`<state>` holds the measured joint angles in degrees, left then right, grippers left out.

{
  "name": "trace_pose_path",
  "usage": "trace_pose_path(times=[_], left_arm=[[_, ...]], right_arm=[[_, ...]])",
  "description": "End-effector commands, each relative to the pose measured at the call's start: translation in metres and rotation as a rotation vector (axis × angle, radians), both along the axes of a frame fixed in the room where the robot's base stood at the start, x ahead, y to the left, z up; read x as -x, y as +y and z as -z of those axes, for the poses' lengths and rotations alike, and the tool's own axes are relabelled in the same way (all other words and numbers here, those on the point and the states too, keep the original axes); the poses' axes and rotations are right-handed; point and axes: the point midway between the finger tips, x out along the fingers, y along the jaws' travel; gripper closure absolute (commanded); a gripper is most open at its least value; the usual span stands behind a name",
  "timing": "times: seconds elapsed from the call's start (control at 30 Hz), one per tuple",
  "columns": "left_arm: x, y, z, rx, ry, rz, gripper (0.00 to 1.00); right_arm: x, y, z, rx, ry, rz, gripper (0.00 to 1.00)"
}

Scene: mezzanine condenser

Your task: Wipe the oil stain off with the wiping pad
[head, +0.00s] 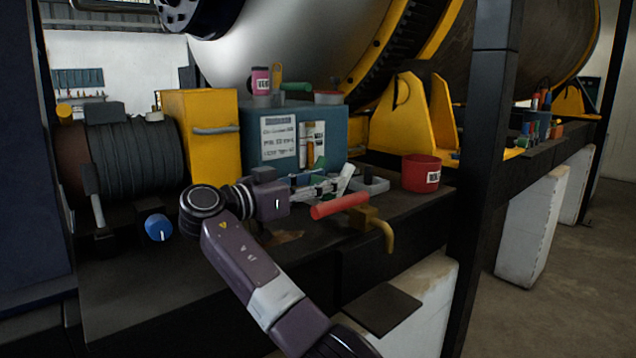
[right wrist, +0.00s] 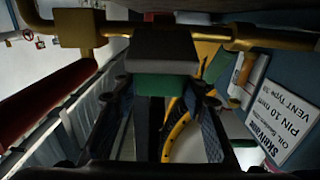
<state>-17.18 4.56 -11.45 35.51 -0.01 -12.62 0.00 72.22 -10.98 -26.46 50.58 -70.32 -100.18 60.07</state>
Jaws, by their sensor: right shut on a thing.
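My right gripper (head: 335,183) reaches in over the dark bench top, its arm rising from the bottom of the head view. In the right wrist view, the wiping pad (right wrist: 165,75), a block with a grey layer and a green layer, sits at the fingertips (right wrist: 172,100). The gripper is shut on it. In the head view I cannot clearly make out the pad among the fingers and the clutter behind. A brownish patch, seemingly the oil stain (head: 286,237), lies on the bench top below the gripper, partly hidden by my arm. My left gripper is not in view.
A red-handled valve (head: 340,206) with a yellow pipe stands right of the gripper, close to it. A red cup (head: 421,173) is farther right. A teal box (head: 262,133) and a yellow box (head: 202,130) stand behind. A cable reel (head: 130,155) is left.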

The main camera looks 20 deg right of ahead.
Motion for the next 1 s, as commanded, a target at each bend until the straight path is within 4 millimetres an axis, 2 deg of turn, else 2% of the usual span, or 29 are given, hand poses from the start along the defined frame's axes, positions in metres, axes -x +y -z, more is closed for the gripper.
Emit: trace_pose_path(times=[0.03,0.17,0.7,1.0], left_arm=[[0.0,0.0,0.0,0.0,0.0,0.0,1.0],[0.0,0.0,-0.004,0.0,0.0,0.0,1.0],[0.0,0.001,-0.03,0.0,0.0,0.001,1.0],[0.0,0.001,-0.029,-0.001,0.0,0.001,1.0]], right_arm=[[-0.001,-0.006,-0.001,0.003,-0.001,0.007,1.0],[-0.001,-0.006,-0.008,0.003,-0.003,0.007,1.0],[0.0,-0.002,-0.061,0.002,-0.004,0.004,1.0],[0.0,-0.001,-0.062,0.002,-0.003,0.003,1.0]])
